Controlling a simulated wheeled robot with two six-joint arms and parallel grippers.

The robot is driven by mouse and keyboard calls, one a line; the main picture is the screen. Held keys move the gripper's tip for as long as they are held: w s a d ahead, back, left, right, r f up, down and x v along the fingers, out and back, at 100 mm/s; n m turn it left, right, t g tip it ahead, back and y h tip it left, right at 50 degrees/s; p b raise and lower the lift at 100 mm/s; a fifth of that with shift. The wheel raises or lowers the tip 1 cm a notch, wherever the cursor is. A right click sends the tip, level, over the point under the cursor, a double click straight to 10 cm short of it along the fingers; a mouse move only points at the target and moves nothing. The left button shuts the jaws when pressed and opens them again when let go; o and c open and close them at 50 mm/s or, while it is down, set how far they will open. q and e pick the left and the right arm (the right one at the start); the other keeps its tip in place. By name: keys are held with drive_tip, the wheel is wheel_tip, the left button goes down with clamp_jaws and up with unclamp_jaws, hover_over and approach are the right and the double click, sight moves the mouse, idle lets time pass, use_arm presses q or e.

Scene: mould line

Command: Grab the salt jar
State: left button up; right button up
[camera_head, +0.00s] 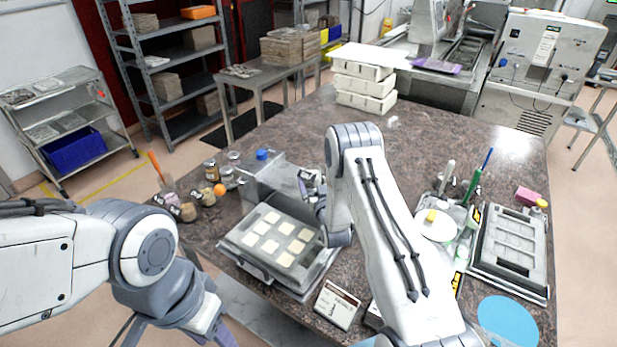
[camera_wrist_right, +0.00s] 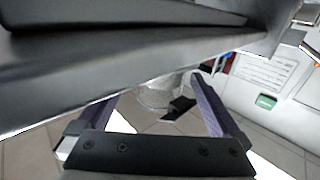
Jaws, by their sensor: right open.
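Several small lidded jars stand at the left side of the table. They include an amber-brown jar (camera_head: 211,170), a pale jar (camera_head: 227,176) and dark-labelled jars (camera_head: 189,212). Their labels are too small to read, so I cannot tell which is the salt jar. My right gripper (camera_head: 308,186) is partly hidden by its arm, to the right of the jars, by the metal box. In the right wrist view its two purple fingers (camera_wrist_right: 168,88) are apart with nothing gripped. My left gripper (camera_head: 222,335) is cut off at the bottom edge, and its opening is unclear.
A metal box with a blue knob (camera_head: 262,155) stands right of the jars. A tray (camera_head: 240,246) with pale squares lies before it. An orange ball (camera_head: 220,190) sits among the jars.

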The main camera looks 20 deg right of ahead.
drive_tip(key=shift+w+f, duration=0.1)
drive_tip(key=shift+w, duration=0.4)
drive_tip(key=c, duration=1.4)
drive_tip(key=shift+c, duration=0.5)
